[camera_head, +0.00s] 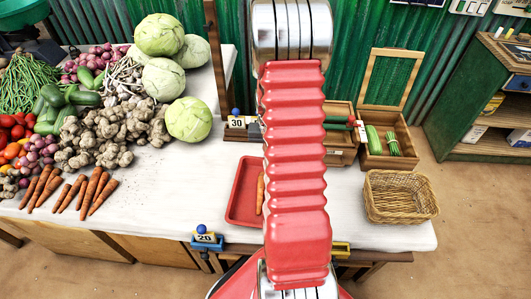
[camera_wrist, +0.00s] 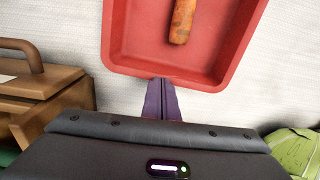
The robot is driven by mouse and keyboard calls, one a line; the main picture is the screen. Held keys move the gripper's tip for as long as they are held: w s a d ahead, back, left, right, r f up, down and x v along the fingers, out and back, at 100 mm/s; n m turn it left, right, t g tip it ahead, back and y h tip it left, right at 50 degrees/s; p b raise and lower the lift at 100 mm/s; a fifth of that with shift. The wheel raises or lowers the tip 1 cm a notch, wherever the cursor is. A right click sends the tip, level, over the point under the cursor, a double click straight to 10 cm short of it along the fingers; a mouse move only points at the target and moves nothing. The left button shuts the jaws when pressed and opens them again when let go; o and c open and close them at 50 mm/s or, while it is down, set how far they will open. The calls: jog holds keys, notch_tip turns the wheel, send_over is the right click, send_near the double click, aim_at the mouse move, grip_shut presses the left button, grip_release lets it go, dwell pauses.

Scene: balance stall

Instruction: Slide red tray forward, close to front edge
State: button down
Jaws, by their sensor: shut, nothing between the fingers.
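The red tray (camera_head: 243,190) lies on the white table, left of my arm, which hides its right part in the head view. One carrot (camera_head: 260,193) lies in it. The wrist view shows the tray (camera_wrist: 225,42) and the end of the carrot (camera_wrist: 183,20) closer. My gripper (camera_wrist: 162,84) is shut and empty. Its purple fingertips are at the outside of the tray's near wall in the wrist view; whether they touch it I cannot tell. In the head view my arm hides the gripper.
A wicker basket (camera_head: 400,198) stands to the right. Wooden boxes (camera_head: 340,150) stand behind the tray. Vegetables, including cabbages (camera_head: 188,120), fill the left side.

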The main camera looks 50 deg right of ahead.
dwell(0.4)
jog(key=shift+r, duration=0.55)
notch_tip(320, 180, up, 9)
jog(key=shift+a+f, duration=0.1)
dwell(0.5)
jog(key=s+a+r+n+t, duration=0.2)
jog(key=a+r, duration=0.5)
jog(key=a, duration=0.4)
jog(key=s+a+r+n+t, duration=0.1)
jog(key=s+a+r+n, duration=0.3)
jog(key=a+r, duration=0.3)
jog(key=s+a+r+n+t, duration=0.2)
jog(key=a+r, duration=0.5)
jog(key=a, duration=0.8)
jog(key=shift+s+r+n+t, duration=0.35)
jog(key=shift+s+n, duration=0.3)
jog(key=shift+n, duration=0.35)
